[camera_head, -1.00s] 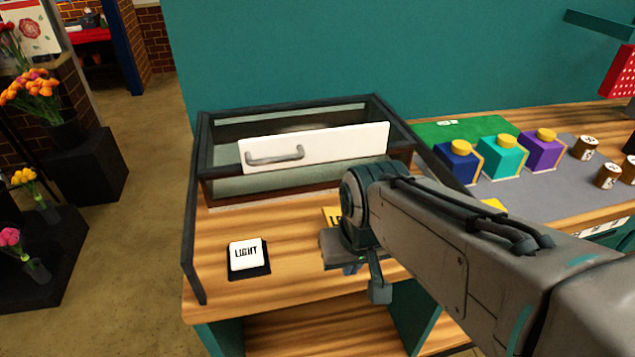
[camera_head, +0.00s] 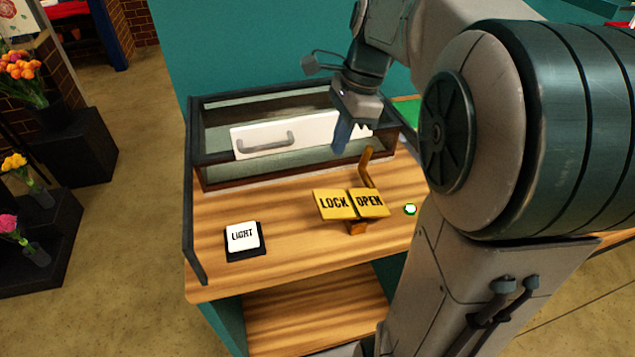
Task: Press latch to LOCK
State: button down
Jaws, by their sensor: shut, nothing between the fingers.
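The latch (camera_head: 365,168) is a yellow-brown upright lever behind a yellow plate marked LOCK (camera_head: 333,204) on its left half and OPEN (camera_head: 369,203) on its right half. The lever stands behind the OPEN side, leaning slightly right at its top. My gripper (camera_head: 340,148) is shut and empty, pointing down above and to the left of the lever, in front of the white drawer front in the picture. It looks apart from the lever; the exact gap in depth cannot be told.
A glass-sided case with a white handled front (camera_head: 300,134) stands behind. A white LIGHT button (camera_head: 243,237) on a black base lies at the left of the wooden counter. A small green-ringed white light (camera_head: 410,209) is right of the plate. My arm hides the right side.

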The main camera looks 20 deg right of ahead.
aim_at(319, 205)
jog(key=shift+f, duration=0.1)
jog(key=x, duration=1.4)
jog(key=shift+p, duration=0.3)
